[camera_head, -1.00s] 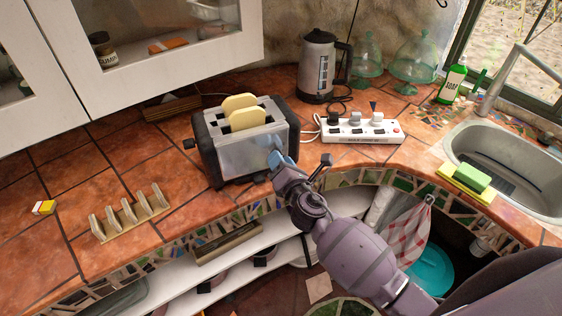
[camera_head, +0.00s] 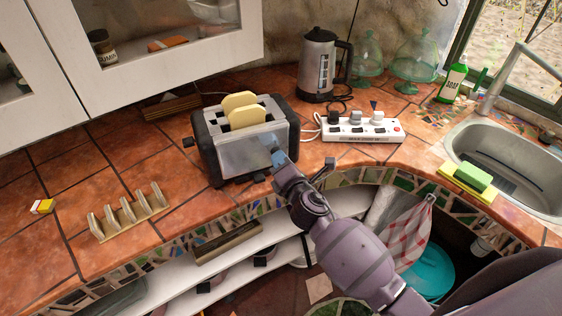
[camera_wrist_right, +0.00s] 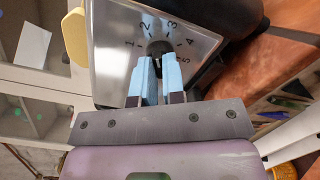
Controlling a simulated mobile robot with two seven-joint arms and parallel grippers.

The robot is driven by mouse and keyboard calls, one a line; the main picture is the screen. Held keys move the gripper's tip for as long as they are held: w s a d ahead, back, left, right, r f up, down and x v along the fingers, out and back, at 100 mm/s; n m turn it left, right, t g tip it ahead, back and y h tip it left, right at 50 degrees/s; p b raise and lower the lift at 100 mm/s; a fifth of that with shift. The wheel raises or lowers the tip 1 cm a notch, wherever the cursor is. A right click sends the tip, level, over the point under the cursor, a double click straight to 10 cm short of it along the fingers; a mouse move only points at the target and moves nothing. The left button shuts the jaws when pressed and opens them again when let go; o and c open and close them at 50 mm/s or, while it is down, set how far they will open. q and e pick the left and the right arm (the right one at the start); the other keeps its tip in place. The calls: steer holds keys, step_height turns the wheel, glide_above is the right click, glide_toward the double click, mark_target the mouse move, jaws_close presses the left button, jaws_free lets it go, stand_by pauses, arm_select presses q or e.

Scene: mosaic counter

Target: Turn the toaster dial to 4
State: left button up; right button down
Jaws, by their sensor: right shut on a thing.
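The steel and black toaster (camera_head: 238,156) stands on the tiled counter with two bread slices (camera_head: 246,116) in its top. In the right wrist view its steel face (camera_wrist_right: 112,55) shows printed numbers 1 to 5 around a dark dial (camera_wrist_right: 159,46). My right gripper (camera_head: 278,158) is at the lower right of the toaster's front. In the right wrist view its blue fingers (camera_wrist_right: 158,62) are shut on the dial, one on each side. The fingers cover part of the dial, and I cannot tell which number it points to. My left gripper is not in view.
A white power strip (camera_head: 362,130) and a kettle (camera_head: 319,66) stand right of and behind the toaster. A wooden toast rack (camera_head: 130,216) is at front left. The sink (camera_head: 510,165) is at right. The counter's front edge runs below my right gripper.

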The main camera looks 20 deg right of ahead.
steer(key=m, duration=0.3)
steer(key=shift+m, duration=0.3)
steer(key=m, duration=0.3)
steer(key=shift+m, duration=0.3)
steer(key=m, duration=0.3)
steer(key=shift+m, duration=0.4)
steer(key=shift+m+p, duration=0.7)
steer(key=shift+m, duration=1.4)
steer(key=c, duration=1.2)
jaws_free()
